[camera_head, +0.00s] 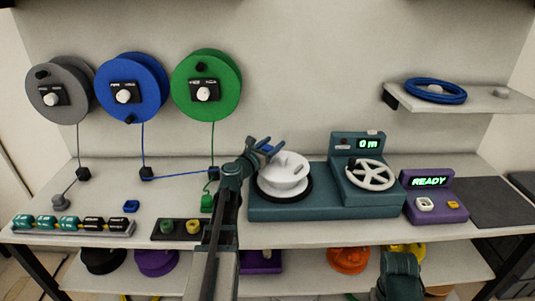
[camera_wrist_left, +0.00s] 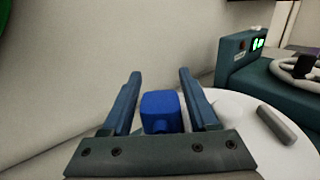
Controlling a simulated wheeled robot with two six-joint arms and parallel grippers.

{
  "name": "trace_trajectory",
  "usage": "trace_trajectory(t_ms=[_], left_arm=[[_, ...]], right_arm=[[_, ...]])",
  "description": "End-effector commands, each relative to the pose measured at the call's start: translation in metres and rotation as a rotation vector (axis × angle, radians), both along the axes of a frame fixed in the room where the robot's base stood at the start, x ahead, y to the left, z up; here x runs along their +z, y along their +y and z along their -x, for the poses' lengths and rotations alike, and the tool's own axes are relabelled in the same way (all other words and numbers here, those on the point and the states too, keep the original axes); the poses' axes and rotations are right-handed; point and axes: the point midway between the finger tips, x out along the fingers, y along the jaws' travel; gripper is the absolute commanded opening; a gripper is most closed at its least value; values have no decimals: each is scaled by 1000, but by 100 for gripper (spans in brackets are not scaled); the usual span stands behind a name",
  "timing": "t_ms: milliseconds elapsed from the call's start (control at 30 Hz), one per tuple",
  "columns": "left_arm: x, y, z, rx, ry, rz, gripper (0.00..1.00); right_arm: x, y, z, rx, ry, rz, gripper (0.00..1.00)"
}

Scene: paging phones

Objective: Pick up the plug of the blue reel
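The blue reel (camera_head: 130,88) hangs on the back wall between a grey and a green reel. Its cable runs down to a black guide (camera_head: 146,173), then right towards my left gripper (camera_head: 270,150). A small blue piece (camera_head: 131,206) lies on the table below the guide. My right arm (camera_head: 399,275) shows at the bottom right; its fingers cannot be made out.
The white dish (camera_head: 283,182) stands on a teal machine (camera_head: 275,208) with a handwheel (camera_head: 369,174). A green plug (camera_head: 207,202) and a tray of labelled blocks (camera_head: 75,226) stand at the left. A purple READY box (camera_head: 428,200) is at the right. A shelf (camera_head: 470,98) holds a blue coil.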

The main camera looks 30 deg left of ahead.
Motion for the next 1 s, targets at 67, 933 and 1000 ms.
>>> trace_trajectory(t_ms=[67, 933, 1000], left_arm=[[0, 0, 0, 0, 0, 0, 44], [10, -2, -1, -1, 0, 0, 0], [14, -3, -2, -2, 0, 0, 0]], right_arm=[[0, 0, 0, 0, 0, 0, 50], [10, 0, 0, 0, 0, 0, 50], [14, 0, 0, 0, 0, 0, 50]])
